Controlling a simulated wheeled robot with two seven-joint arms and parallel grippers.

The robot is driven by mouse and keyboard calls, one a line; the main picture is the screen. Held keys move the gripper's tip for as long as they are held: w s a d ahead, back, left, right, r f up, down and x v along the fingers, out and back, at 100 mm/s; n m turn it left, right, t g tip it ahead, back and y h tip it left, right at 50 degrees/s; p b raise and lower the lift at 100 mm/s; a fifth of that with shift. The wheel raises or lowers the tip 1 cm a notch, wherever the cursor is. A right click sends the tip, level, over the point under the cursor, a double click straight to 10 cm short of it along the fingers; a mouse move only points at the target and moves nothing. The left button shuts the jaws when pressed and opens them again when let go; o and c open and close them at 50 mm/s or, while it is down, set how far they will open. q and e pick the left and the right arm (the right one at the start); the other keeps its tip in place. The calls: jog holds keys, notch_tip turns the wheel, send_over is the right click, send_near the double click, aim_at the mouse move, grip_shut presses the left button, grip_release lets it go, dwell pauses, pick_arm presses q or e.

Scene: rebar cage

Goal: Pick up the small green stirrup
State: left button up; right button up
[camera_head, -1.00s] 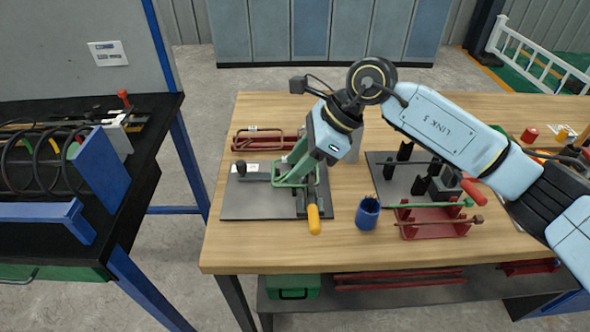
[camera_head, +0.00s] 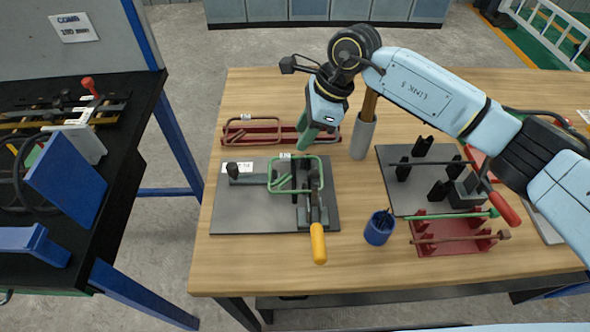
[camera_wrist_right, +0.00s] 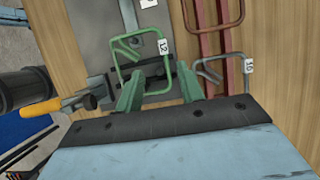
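The green stirrup (camera_head: 270,176), a bent rod loop with a white tag, sits at the bender on the dark plate (camera_head: 230,215). In the right wrist view, the stirrup (camera_wrist_right: 121,62) shows its tag reading 12, just beyond my fingertips. My right gripper (camera_head: 309,136) is behind the stirrup in the head view, near the red rack. In the wrist view its two green fingers (camera_wrist_right: 161,88) stand apart with nothing clearly held between them. Whether a finger touches the stirrup cannot be told. My left gripper is not in view.
The red rack (camera_head: 265,133) behind the plate holds other stirrups, one tagged 16 (camera_wrist_right: 207,75). A grey cylinder (camera_head: 361,138) stands right of my gripper. The bender's yellow handle (camera_head: 318,243), a blue cup (camera_head: 379,228) and a red fixture (camera_head: 450,234) are nearer. Table front left is clear.

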aim_at(287, 155)
jog(key=shift+w+a+f, duration=0.1)
jog(key=shift+a+f, duration=0.15)
jog(key=shift+f, duration=0.4)
jog(key=shift+a+f, duration=0.2)
jog(key=shift+f, duration=0.25)
jog(key=x, duration=0.3)
jog(key=shift+w+a+f, duration=0.15)
jog(key=shift+w+f, duration=0.15)
jog(key=shift+a+f, duration=0.15)
jog(key=shift+f, duration=0.25)
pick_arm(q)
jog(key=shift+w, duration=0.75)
pick_arm(e)
grip_shut()
